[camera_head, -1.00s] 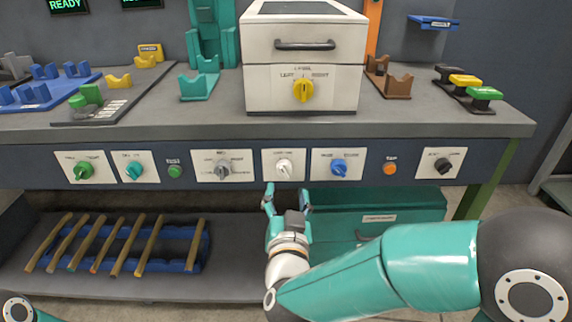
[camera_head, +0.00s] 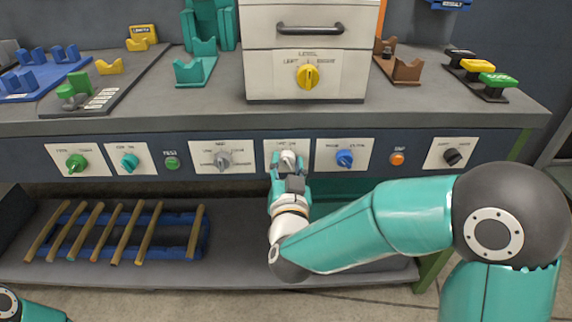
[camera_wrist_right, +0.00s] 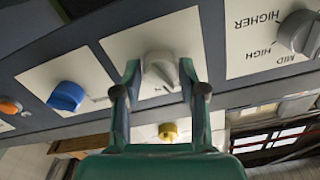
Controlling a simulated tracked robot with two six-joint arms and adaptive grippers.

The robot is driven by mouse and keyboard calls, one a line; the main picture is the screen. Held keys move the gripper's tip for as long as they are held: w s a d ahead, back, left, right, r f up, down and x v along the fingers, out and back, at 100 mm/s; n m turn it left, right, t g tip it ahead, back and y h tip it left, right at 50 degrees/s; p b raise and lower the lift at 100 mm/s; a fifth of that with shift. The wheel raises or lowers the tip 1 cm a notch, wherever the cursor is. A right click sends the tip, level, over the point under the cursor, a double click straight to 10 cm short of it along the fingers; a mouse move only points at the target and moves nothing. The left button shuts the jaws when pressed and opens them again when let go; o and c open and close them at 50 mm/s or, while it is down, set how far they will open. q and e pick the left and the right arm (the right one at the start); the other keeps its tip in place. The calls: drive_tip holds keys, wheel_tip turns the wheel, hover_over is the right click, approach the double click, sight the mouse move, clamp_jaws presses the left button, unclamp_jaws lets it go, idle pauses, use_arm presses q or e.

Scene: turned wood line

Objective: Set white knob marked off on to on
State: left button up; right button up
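The white knob (camera_head: 288,156) sits on a white label plate in the dark front panel of the bench, and the upper part of the plate shows above my gripper. My right gripper (camera_head: 287,163) is in front of it with its fingers apart. In the right wrist view the white knob (camera_wrist_right: 160,70) lies between the two open fingertips (camera_wrist_right: 161,82); I cannot tell whether they touch it. The off and on lettering is too small or covered to read. My left gripper is out of view; only a bit of my left arm shows at the lower left corner.
A grey knob (camera_head: 223,160) is to the left and a blue knob (camera_head: 345,159) to the right on the same panel. An orange button (camera_head: 397,159) and a black knob (camera_head: 452,156) are farther right. A blue rack (camera_head: 170,219) with wooden rods stands on the lower shelf.

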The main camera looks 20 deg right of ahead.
drive_tip(key=c, duration=0.6)
drive_tip(key=shift+f+m+b, duration=0.15)
drive_tip(key=shift+m+b, duration=0.45)
drive_tip(key=shift+b, duration=0.35)
drive_tip(key=m+b, duration=0.5)
drive_tip(key=b, duration=0.1)
drive_tip(key=shift+f, duration=0.1)
drive_tip(key=shift+m+b, duration=1.15)
drive_tip(key=shift+m, duration=0.35)
drive_tip(key=shift+d, duration=0.1)
drive_tip(key=o, duration=1.1)
drive_tip(key=shift+o, duration=0.2)
drive_tip(key=shift+r, duration=0.2)
drive_tip(key=shift+s, duration=0.1)
